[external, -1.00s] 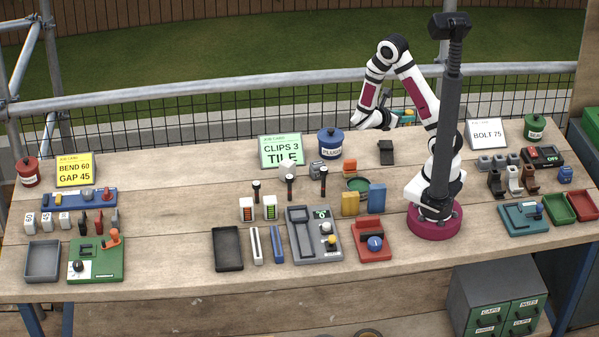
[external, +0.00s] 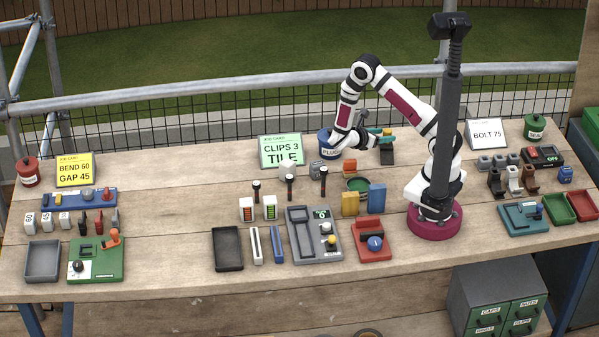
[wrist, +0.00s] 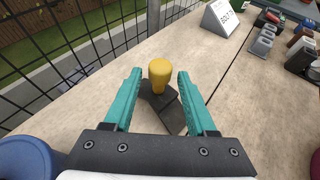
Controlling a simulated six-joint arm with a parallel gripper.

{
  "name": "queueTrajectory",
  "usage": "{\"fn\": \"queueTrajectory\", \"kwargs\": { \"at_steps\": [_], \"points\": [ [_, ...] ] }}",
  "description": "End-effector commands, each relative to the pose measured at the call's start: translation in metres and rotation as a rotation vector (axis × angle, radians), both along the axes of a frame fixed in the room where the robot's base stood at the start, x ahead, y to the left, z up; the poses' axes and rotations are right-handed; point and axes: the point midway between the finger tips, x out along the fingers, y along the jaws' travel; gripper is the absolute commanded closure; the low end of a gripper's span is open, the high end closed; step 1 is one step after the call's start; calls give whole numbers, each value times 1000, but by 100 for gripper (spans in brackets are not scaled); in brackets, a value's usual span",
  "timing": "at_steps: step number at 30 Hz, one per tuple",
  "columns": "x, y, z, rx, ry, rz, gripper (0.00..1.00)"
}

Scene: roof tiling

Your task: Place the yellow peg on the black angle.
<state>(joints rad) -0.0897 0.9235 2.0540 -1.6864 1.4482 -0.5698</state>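The yellow peg (wrist: 159,77) shows in the wrist view, between the tips of my gripper (wrist: 160,73). Its rounded top faces the camera, and a gap shows between it and each teal finger. The black angle (wrist: 173,114) lies on the table just below and behind the peg's lower end in that view. The peg's foot overlaps it, but I cannot tell whether they touch. In the external view, the black angle (external: 387,157) is near the table's back edge, with my open gripper (external: 389,136) just above it.
A blue PLUGS pot (external: 327,146) stands left of my gripper. The black mesh railing (external: 250,125) runs behind the table's back edge. The BOLT 75 card (external: 487,133) stands to the right. Bare table surrounds the black angle.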

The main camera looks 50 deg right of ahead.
Motion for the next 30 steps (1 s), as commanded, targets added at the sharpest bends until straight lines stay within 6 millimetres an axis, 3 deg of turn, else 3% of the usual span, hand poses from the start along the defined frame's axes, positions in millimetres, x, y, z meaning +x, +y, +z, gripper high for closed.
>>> {"fn": "queueTrajectory", "kwargs": {
  "at_steps": [11, 24, 28, 30],
  "points": [
    [1, 2, 4, 0, 0, 1, 35],
    [16, 98, 44, 1, -3, 3, 35],
    [14, 108, 51, 9, -15, -17, 35],
    [2, 108, 66, 51, -85, -104, 35]
  ]
}}
